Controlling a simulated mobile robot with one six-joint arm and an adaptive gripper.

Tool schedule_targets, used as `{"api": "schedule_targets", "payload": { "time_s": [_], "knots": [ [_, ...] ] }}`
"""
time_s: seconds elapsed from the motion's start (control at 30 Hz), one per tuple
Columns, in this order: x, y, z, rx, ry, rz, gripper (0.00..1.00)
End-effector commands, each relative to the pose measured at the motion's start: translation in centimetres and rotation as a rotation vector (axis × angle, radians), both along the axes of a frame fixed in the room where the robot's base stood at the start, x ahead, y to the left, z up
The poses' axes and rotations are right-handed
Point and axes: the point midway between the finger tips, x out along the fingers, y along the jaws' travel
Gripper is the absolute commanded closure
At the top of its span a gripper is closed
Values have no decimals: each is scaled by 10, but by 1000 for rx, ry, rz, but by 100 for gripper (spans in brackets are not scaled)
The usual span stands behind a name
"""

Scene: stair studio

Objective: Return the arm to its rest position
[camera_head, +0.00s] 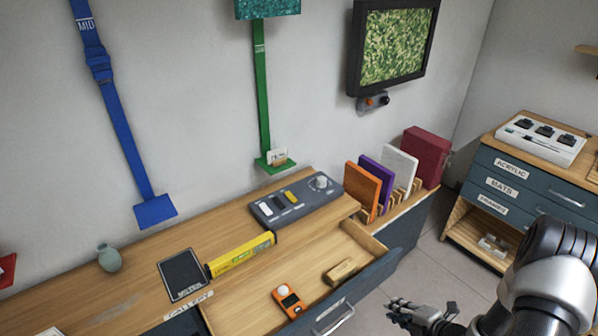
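My gripper (421,316) shows at the bottom right of the head view, in front of the open drawer and low over the floor. Its fingers point left, and no object shows in them. It is too small to tell how far its fingers are apart. My arm (550,285) reaches in from the lower right edge and hides part of the dark cabinet there.
An open drawer (262,292) juts from the wooden counter (215,240), holding an orange device (289,301) and a wooden block (341,272). Upright coloured panels (362,187) stand in a rack. A dark drawer cabinet (530,180) stands right. Grey floor (430,262) lies between.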

Motion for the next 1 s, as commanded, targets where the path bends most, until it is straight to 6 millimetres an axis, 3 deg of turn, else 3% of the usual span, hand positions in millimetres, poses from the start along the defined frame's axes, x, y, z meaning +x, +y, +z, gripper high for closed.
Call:
{"api": "schedule_targets", "payload": {
  "time_s": [0.03,0.2,0.33,0.47,0.7,0.83,1.0],
  "knots": [
    [15,-11,23,-33,36,-46,82],
    [41,-39,93,-86,161,-283,82],
    [46,-46,156,-79,218,-494,82],
    [37,-41,218,-24,252,-715,82],
    [-16,-2,316,193,295,-1101,82],
    [-61,31,353,360,336,-1280,82],
    [-129,81,381,599,433,-1471,82]
  ]
}}
